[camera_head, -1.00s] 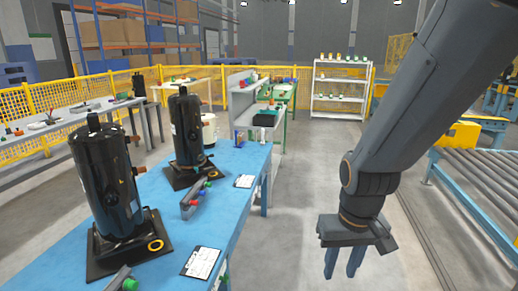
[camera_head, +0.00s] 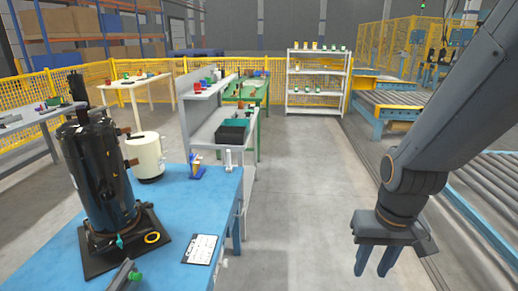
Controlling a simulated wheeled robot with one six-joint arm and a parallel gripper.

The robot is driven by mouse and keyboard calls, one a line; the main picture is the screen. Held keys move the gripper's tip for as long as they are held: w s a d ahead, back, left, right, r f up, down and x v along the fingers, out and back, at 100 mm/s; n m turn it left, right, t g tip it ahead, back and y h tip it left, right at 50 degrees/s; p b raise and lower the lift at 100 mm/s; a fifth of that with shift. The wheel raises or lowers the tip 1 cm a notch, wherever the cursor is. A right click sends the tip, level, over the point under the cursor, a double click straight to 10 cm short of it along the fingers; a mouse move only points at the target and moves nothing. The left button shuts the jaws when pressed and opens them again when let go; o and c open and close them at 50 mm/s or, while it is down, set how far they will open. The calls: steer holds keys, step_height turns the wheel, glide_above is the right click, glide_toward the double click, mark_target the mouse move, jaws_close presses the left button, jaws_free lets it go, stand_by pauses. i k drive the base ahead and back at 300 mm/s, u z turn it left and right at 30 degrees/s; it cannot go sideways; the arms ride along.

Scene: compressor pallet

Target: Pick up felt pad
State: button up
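I cannot make out a felt pad for certain in the head view. A flat black square plate (camera_head: 97,262) lies under a black compressor (camera_head: 92,180) on the blue table (camera_head: 205,195); I cannot tell whether it is felt. A yellow ring (camera_head: 152,238) lies on a corner of this plate. My gripper (camera_head: 374,272) hangs over the bare floor right of the table, fingers pointing down. Its two fingers are apart with nothing between them. It is well away from the compressor.
A white paper sheet (camera_head: 201,249) and a green-knobbed part (camera_head: 134,277) lie at the near table edge. A white cylinder (camera_head: 145,158) stands behind the compressor. A grey bench with a black bin (camera_head: 233,132) stands beyond the table. A roller conveyor (camera_head: 484,215) is right; the floor between is clear.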

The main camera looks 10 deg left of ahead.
mark_target(229, 168)
steer(key=u, duration=0.25)
steer(key=i, duration=1.8)
steer(key=u, duration=0.7)
steer(key=i, duration=0.75)
steer(key=u, duration=0.25)
